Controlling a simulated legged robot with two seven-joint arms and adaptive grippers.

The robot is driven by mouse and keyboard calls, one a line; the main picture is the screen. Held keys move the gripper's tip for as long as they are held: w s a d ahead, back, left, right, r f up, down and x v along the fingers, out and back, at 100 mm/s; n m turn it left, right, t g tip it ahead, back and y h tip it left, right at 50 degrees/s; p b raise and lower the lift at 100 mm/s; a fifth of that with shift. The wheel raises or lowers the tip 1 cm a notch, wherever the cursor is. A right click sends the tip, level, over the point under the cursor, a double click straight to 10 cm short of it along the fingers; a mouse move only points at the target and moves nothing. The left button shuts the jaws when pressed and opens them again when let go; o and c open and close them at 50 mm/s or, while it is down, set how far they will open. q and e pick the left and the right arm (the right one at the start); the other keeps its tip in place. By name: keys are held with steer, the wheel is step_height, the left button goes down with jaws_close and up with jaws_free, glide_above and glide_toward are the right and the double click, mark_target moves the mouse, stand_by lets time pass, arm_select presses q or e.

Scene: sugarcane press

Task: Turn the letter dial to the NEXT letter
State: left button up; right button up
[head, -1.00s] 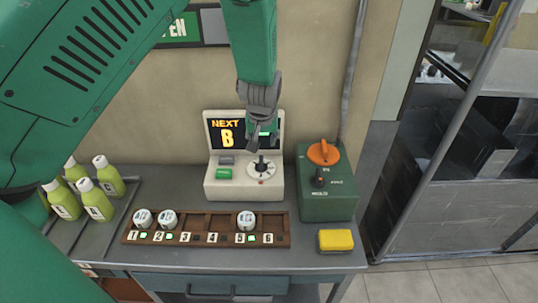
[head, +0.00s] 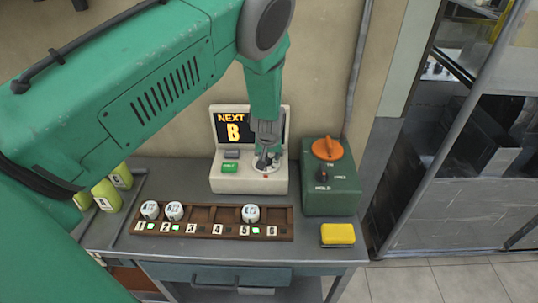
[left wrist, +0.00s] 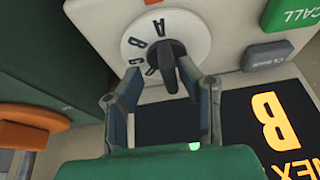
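The letter dial (left wrist: 192,32) is a white disc with a black knob (left wrist: 168,62) on the front of a cream console (head: 225,180). In the left wrist view the letters A and B show on its rim, with an orange mark by the edge. The console's screen (head: 233,127) reads NEXT B in orange. My left gripper (left wrist: 166,78) is open, its two fingers apart with the knob between their tips; I cannot tell if they touch it. In the head view the left gripper (head: 266,152) hides most of the dial. My right gripper is not in view.
A green CALL button (head: 229,167) and a grey button (head: 231,154) sit left of the dial. A green box (head: 330,200) with an orange knob (head: 327,148) stands close right. A wooden rack (head: 200,230) with white pucks and a yellow sponge (head: 338,233) lie in front.

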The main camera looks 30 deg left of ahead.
arm_select(q)
steer(key=shift+a, duration=0.2)
steer(key=c, duration=0.6)
steer(key=shift+s+a, duration=0.1)
steer(key=shift+a, duration=0.15)
jaws_close()
steer(key=shift+a, duration=0.25)
steer(key=shift+d, duration=0.25)
steer(key=shift+m, duration=0.5)
steer(key=m, duration=0.1)
steer(key=m+h, duration=0.1)
steer(key=m, duration=0.1)
steer(key=shift+a+t+h+b, duration=0.2)
steer(key=shift+t+h+b, duration=0.1)
steer(key=shift+b, duration=0.1)
steer(key=m+h+b, duration=0.1)
steer(key=m, duration=0.2)
steer(key=shift+d, duration=0.1)
steer(key=shift+w+r+m+h, duration=0.1)
steer(key=shift+w+m+h, duration=0.15)
steer(key=shift+m, duration=0.55)
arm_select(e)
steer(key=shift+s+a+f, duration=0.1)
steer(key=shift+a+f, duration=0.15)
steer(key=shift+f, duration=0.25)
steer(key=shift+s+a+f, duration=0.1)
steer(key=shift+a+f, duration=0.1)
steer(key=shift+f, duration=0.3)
arm_select(q)
steer(key=shift+b, duration=0.3)
